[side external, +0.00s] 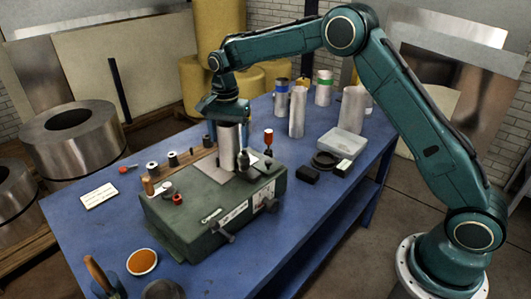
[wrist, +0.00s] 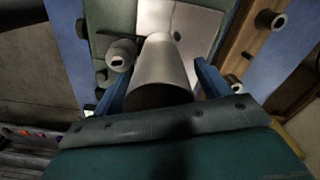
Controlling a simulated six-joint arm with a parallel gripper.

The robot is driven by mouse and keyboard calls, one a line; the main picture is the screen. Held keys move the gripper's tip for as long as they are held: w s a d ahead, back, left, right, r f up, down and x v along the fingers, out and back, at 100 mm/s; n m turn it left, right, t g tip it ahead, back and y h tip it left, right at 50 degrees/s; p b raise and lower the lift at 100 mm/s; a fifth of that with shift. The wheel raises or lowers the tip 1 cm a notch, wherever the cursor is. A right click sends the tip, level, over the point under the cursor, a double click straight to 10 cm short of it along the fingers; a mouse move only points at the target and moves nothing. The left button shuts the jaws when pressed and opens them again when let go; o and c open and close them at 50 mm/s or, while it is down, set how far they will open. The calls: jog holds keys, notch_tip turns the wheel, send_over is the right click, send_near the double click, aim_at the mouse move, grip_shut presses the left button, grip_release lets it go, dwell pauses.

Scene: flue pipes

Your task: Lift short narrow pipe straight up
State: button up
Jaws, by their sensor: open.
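A plain silver pipe (side external: 229,155) stands upright on the metal plate of the green bench machine. I take it to be the short narrow pipe. My gripper (side external: 229,132) is right above it, pointing down, with its blue fingers around the pipe's top. In the wrist view the pipe (wrist: 165,65) shows its dark open end between the two fingers (wrist: 162,80). The fingers are open, with a gap visible beside the pipe; whether either one touches it I cannot tell. The pipe's foot rests on the pale plate (wrist: 198,25).
The green machine (side external: 215,215) has a dark clamp knob (side external: 243,158) close beside the pipe. A wooden rack (side external: 180,165) with small dark parts lies behind. Other silver pipes, including a taller one (side external: 297,113), stand at the back of the blue table (side external: 325,215).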

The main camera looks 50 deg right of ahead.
aim_at(228, 124)
jog(key=shift+f, duration=0.25)
jog(key=c, duration=1.2)
jog(key=shift+o, duration=0.2)
jog(key=shift+r, duration=0.5)
jog(key=shift+r, duration=0.7)
jog(key=shift+r, duration=0.35)
jog(key=shift+r, duration=0.35)
jog(key=shift+r, duration=0.35)
